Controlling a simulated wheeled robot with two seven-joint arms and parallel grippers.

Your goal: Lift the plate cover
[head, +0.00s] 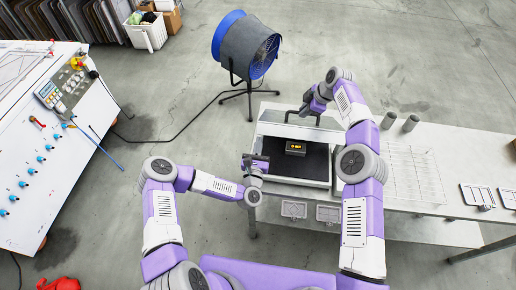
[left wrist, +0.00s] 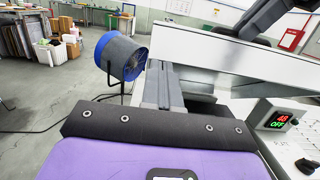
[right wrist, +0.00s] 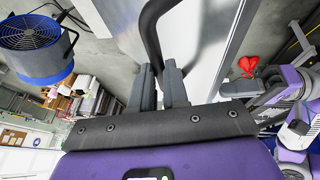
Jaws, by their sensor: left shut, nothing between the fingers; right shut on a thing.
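The plate cover (head: 300,131) is a pale panel with a dark bar handle (right wrist: 152,28), at the far side of a framed station on the bench. It appears raised and tilted over a black plate (head: 315,163); the exact angle is hard to tell. In the left wrist view its pale edge (left wrist: 235,62) slopes. My right gripper (head: 310,103) is shut on the handle, which passes between its fingers (right wrist: 160,85) in the right wrist view. My left gripper (head: 249,160) is shut and empty by the station's left side; its fingers (left wrist: 163,85) show in the left wrist view.
A blue fan (head: 246,45) stands behind left. Grey cylinders (head: 389,120) and a wire rack (head: 412,172) are to the right on the bench (head: 450,150).

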